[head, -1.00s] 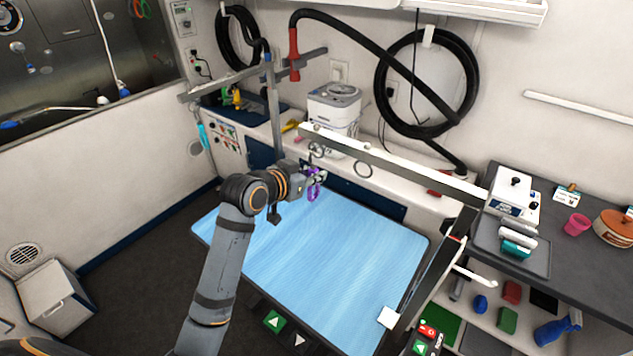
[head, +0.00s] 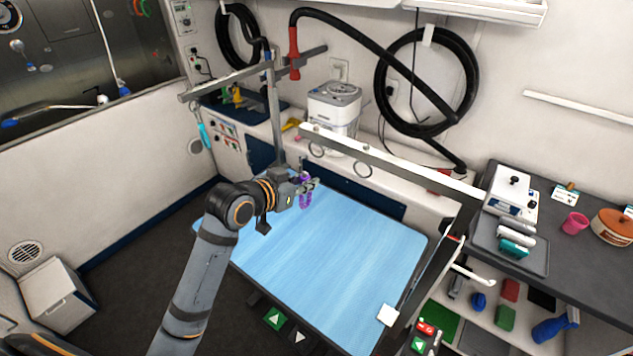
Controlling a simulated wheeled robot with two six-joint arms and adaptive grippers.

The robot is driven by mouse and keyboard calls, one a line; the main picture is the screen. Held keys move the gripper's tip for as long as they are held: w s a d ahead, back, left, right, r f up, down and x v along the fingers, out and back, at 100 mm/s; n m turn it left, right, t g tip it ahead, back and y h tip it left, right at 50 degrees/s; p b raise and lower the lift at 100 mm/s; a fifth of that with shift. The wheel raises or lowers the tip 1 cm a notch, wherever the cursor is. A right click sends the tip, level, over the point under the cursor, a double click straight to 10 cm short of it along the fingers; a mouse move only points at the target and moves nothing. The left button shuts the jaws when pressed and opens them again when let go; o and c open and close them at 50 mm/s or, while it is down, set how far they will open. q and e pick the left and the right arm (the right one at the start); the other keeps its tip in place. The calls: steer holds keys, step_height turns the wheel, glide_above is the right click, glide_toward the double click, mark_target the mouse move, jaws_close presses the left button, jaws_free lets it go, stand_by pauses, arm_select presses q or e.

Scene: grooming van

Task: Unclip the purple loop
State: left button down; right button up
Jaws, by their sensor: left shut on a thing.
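The purple loop (head: 305,197) hangs at the fingers of my left gripper (head: 309,184), which is shut on it, above the far left part of the blue grooming table (head: 330,260). The grey overhead bar (head: 390,162) runs above the table, with two metal rings under it. The left ring (head: 316,149) has nothing purple on it and is apart from the loop. The right ring (head: 363,169) hangs empty. My right gripper does not show.
A grey post (head: 274,110) stands at the table's back left, with a crossbar on it. A dark counter (head: 590,250) with a tray (head: 535,262), a pink cup (head: 574,223) and a brown bowl (head: 612,227) is on the right. Most of the tabletop is clear.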

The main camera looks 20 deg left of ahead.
arm_select(q)
steer(key=p+v, duration=0.2)
steer(key=v, duration=0.2)
steer(key=shift+s+f+p, duration=0.25)
steer(key=shift+p, duration=0.15)
steer(key=shift+w, duration=0.1)
